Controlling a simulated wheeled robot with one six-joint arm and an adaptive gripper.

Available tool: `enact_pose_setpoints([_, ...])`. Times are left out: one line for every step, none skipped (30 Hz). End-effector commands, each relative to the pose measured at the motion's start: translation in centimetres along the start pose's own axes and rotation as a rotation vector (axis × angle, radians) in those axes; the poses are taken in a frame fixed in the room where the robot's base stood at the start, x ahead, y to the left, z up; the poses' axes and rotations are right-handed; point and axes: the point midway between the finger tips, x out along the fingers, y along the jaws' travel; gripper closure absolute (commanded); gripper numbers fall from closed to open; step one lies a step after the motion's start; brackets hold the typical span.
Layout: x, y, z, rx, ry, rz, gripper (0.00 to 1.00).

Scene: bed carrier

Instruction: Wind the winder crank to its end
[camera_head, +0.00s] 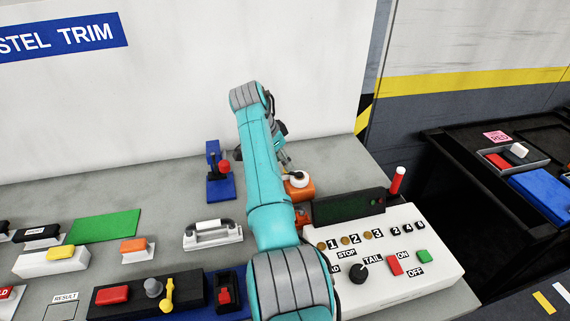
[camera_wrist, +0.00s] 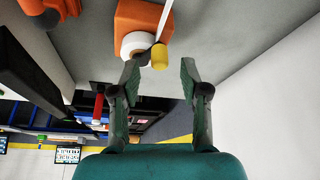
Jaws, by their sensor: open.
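The winder is an orange block (camera_wrist: 145,20) with a white hub (camera_wrist: 136,44), a thin pale crank arm and a yellow knob (camera_wrist: 159,57). In the head view the orange winder (camera_head: 299,190) stands on the bench behind the control console, partly hidden by my arm. My gripper (camera_wrist: 160,77) is open and empty. In the wrist view the yellow knob appears just beyond and between the fingertips; contact cannot be seen. In the head view my gripper is mostly hidden behind my teal arm.
The white console (camera_head: 400,275) with buttons and a dark display (camera_head: 348,207) stands in front of the winder. A blue lever stand (camera_head: 220,186) is at left. A pale wall backs the bench.

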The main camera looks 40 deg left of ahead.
Motion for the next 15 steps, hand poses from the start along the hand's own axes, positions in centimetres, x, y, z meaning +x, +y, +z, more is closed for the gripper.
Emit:
enact_pose_setpoints([0.7,0.0,0.0,0.0,0.0,0.001,0.55])
enact_pose_setpoints([1.0,0.0,0.0,0.0,0.0,0.001,0.55])
enact_pose_setpoints([1.4,0.0,0.0,0.0,0.0,0.001,0.55])
enact_pose_setpoints([1.6,0.0,0.0,0.0,0.0,0.001,0.55])
enact_pose_setpoints([1.9,0.0,0.0,0.0,0.0,0.0,0.55])
enact_pose_setpoints([2.1,0.0,0.0,0.0,0.0,0.0,0.55])
enact_pose_setpoints([2.2,0.0,0.0,0.0,0.0,0.0,0.55])
enact_pose_setpoints([2.3,0.0,0.0,0.0,0.0,-0.001,0.55])
enact_pose_setpoints([2.4,0.0,0.0,0.0,0.0,-0.001,0.55])
enact_pose_setpoints([2.4,0.0,0.0,0.0,0.0,-0.001,0.55])
enact_pose_setpoints([2.5,0.0,0.0,0.0,0.0,-0.001,0.55])
enact_pose_setpoints([2.5,0.0,0.0,0.0,0.0,-0.001,0.55])
enact_pose_setpoints([2.5,0.0,0.0,0.0,0.0,-0.001,0.55])
enact_pose_setpoints([2.5,0.0,0.0,0.0,0.0,-0.001,0.55])
enact_pose_setpoints([2.5,0.0,0.0,0.0,0.0,-0.001,0.55])
